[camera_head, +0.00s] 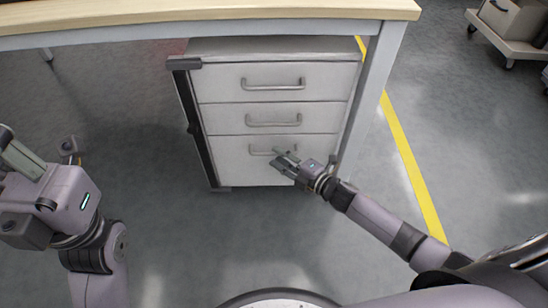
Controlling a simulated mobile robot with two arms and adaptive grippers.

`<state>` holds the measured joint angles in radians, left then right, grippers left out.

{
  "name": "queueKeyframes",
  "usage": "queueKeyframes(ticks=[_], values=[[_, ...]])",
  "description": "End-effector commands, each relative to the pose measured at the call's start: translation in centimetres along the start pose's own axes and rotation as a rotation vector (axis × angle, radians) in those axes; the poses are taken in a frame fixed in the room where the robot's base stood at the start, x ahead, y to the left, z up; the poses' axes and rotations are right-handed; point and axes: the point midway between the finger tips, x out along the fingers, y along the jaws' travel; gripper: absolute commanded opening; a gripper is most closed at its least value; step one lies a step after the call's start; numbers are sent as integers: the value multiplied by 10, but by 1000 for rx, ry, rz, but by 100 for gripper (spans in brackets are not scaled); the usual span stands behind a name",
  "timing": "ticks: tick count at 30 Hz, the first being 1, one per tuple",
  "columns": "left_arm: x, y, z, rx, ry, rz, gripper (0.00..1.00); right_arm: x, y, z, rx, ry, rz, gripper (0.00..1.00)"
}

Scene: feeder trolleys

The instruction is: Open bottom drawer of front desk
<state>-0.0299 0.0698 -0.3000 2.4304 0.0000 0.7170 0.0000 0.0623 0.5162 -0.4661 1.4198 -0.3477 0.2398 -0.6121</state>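The desk (200,28) has a white unit of three drawers under its top. The bottom drawer (230,173) is closed, its front flush with the drawers above. Its grey bar handle (259,152) shows at the left, while my gripper covers its right part. My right gripper (279,157) is in front of this handle with its two fingers apart, one above the other. I cannot tell whether they touch the handle. My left gripper (45,152) is at the left edge, far from the drawers, with its fingers spread and nothing between them.
The middle drawer (220,119) and top drawer (220,83) are closed too. A desk leg (378,85) stands right of the unit. A yellow floor line (411,165) runs beyond it. A trolley (510,42) is at the top right. The floor before the drawers is clear.

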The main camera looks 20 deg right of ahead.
Motion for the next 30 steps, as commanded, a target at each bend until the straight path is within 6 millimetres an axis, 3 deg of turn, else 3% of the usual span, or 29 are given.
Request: queueKeyframes(ticks=[6,17,30], values=[[4,1,-2,4,30,11,0,25,-1,1,0,-1,1,30],[6,1,-2,5,36,14,0,29,0,0,1,0,0,30],[6,2,-2,4,37,15,0,29,0,0,1,0,0,0]])
